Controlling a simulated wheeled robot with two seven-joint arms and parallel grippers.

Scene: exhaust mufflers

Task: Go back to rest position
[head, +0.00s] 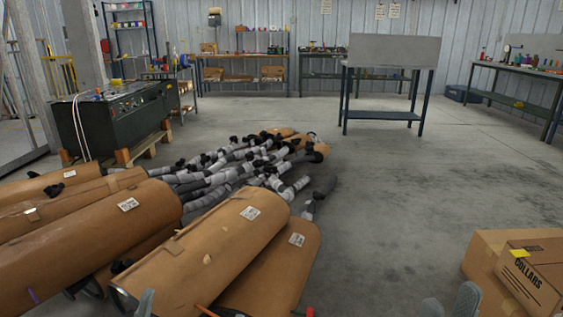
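My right gripper (450,304) shows at the bottom edge, right of centre. Its two grey fingertips stand apart with a gap between them, and I see nothing held there. It is just left of the cardboard boxes. Of my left gripper (146,304) only a grey fingertip shows at the bottom edge, in front of the mufflers. The rest of it is out of frame, so its opening is hidden. Large brown-wrapped mufflers (215,245) lie in a pile at the left. Their grey-wrapped pipes (215,180) reach toward the middle of the floor.
A box marked COLLARS (530,275) sits on a larger cardboard box (483,262) at lower right. A dark green machine (110,125) stands at left. A table with an upright grey panel (395,50) and workbenches (515,75) stand farther back. The concrete floor (400,190) between is clear.

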